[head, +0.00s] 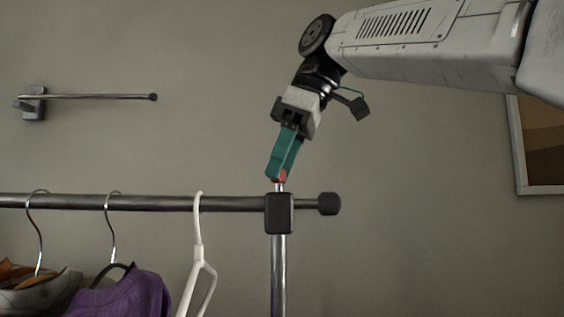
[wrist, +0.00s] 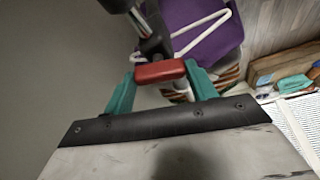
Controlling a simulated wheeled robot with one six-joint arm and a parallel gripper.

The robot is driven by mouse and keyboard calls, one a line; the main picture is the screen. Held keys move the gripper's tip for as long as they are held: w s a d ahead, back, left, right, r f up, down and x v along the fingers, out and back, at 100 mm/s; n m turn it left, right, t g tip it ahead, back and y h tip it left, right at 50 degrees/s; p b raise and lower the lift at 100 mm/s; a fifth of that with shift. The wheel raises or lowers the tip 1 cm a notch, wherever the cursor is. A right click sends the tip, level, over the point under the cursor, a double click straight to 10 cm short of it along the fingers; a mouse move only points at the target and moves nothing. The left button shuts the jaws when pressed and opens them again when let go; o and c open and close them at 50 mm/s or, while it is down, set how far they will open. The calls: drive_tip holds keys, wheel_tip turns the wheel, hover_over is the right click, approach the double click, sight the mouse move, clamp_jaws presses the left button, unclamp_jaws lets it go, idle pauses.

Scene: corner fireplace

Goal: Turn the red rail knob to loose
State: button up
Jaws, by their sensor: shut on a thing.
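The red rail knob (wrist: 160,72) sits between the two teal fingers of my gripper (wrist: 161,88) in the wrist view. In the head view only a bit of the knob (head: 279,179) shows below the fingertips of my gripper (head: 277,176). It stands on a short stem above the black clamp block (head: 279,213), where the rail meets the upright post. My gripper comes down from above, slightly tilted, and is shut on the knob. The fingers hide most of the knob in the head view. I see no marking that tells tight from loose.
The dark horizontal rail (head: 158,203) carries a white hanger (head: 200,255), a purple garment (head: 122,293) and other clothes left of the clamp. A wall rod (head: 95,97) is at upper left, a framed board (head: 542,150) at right. Right of the post is free.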

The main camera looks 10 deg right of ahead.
drive_tip(key=shift+w+n+g, duration=0.1)
drive_tip(key=shift+n+g, duration=0.5)
drive_tip(key=shift+n, duration=0.9)
drive_tip(key=o, duration=1)
drive_tip(key=shift+d+r, duration=0.15)
drive_tip(key=shift+r, duration=0.35)
drive_tip(key=d, duration=1.2)
